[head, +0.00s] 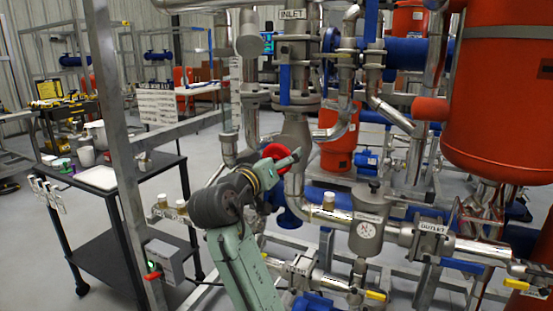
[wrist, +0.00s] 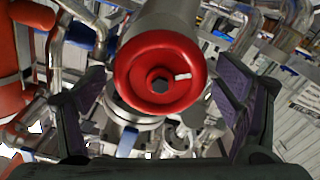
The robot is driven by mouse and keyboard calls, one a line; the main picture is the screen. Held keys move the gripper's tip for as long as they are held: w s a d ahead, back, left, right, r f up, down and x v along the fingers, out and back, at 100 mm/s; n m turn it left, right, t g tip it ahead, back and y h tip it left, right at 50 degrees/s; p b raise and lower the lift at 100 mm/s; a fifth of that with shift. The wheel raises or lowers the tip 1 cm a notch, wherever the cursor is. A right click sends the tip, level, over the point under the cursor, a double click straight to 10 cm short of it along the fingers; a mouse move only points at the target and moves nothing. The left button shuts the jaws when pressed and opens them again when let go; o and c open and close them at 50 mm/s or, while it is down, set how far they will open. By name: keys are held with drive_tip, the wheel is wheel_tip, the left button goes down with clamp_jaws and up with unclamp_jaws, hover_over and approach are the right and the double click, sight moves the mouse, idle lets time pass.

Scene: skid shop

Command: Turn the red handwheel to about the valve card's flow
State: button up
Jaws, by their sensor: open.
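The red handwheel (wrist: 133,90) is large in the wrist view, with a dark centre hub and a white mark on the right of its face. It stands on the end of a grey cylindrical stem. My gripper (wrist: 163,92) is open, one finger to each side of the wheel, with visible gaps and no clear contact. In the head view the handwheel (head: 275,152) shows beyond my gripper (head: 286,162), which partly hides it. A white card with lines of text (head: 156,106) hangs on the left frame; its writing is too small to read, and I cannot tell if it is the valve card.
Steel pipes surround the wheel, with an INLET label (head: 292,14) above. A large red tank (head: 500,100) stands at right. A metal post (head: 110,130) and a black cart (head: 100,180) are at left. A grey box with a red lever (head: 165,262) sits low beside my arm.

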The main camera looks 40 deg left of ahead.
drive_tip(key=v, duration=1.2)
